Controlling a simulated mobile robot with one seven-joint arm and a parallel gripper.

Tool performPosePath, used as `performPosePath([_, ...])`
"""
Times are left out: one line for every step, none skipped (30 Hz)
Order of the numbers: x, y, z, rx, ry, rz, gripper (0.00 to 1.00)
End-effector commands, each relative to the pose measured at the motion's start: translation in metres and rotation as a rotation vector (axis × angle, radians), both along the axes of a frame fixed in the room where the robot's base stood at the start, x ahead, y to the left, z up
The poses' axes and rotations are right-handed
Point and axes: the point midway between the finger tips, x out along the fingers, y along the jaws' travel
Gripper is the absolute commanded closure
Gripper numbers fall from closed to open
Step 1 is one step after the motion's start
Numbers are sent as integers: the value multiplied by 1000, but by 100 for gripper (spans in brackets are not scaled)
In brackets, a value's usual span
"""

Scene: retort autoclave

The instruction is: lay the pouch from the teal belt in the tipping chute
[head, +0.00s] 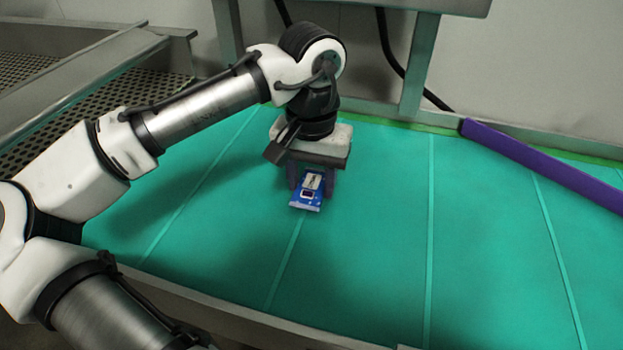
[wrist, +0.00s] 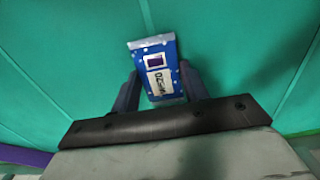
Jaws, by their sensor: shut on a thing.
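The pouch (head: 305,197) is blue with silver ends and a pale label, and it is at the teal belt (head: 370,230). My gripper (head: 308,187) points down over the belt and is shut on the pouch, one finger on each long side. In the wrist view the pouch (wrist: 157,70) sits between the two fingers (wrist: 158,88), with its far end sticking out past them. I cannot tell whether the pouch still touches the belt. The tipping chute is not recognisable in either view.
Perforated metal trays (head: 70,105) with steel rims stand at the left. A steel frame post (head: 418,65) rises behind the belt. The belt's middle and right are clear.

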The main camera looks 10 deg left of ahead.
Motion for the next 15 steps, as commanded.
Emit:
performPosePath([0, 0, 0, 0, 0, 0, 78])
performPosePath([0, 0, -1, -1, 0, 0, 78])
performPosePath([0, 0, -3, -1, 0, 0, 78])
performPosePath([0, 0, -4, -1, 1, 0, 78])
performPosePath([0, 0, -4, -1, 1, 0, 54])
performPosePath([0, 0, -3, 0, 0, 0, 49])
performPosePath([0, 0, -3, 0, 0, 0, 45])
performPosePath([0, 0, -3, 0, 0, 0, 41])
performPosePath([0, 0, -3, 0, 0, 0, 36])
performPosePath([0, 0, -3, 0, 0, 0, 34])
performPosePath([0, 0, -3, 0, 0, 0, 34])
performPosePath([0, 0, -3, 0, 0, 0, 34])
performPosePath([0, 0, -3, 0, 0, 0, 34])
performPosePath([0, 0, -3, 0, 0, 0, 34])
performPosePath([0, 0, -3, 0, 0, 0, 34])
